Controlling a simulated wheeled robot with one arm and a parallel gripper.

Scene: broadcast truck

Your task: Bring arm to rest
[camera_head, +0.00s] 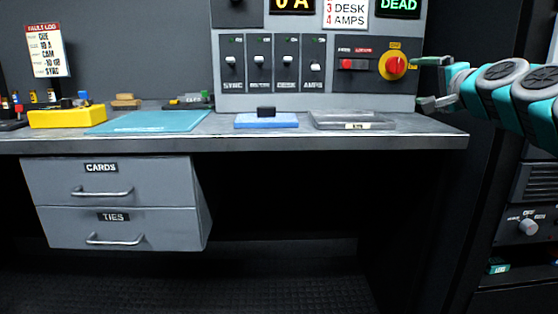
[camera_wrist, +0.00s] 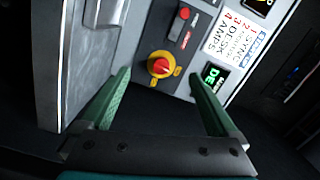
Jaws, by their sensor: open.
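My gripper (camera_head: 432,82) is at the right in the head view, raised above the bench's right end and beside the control panel. Its two green fingers also show in the wrist view (camera_wrist: 160,105), spread apart with nothing between them. The red rotary knob (camera_head: 395,66) on its yellow plate is just left of the fingers in the head view; in the wrist view the knob (camera_wrist: 160,65) appears beyond and between the fingers, with a visible gap. My teal and grey arm reaches in from the right edge.
The grey bench (camera_head: 300,141) carries a blue block (camera_head: 266,121), a clear-lidded tray (camera_head: 350,121), a teal mat (camera_head: 155,122) and a yellow holder (camera_head: 67,117). Drawers marked CARDS (camera_head: 75,191) and TIES (camera_head: 75,228) are shut. A dark rack (camera_head: 525,225) stands at the right.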

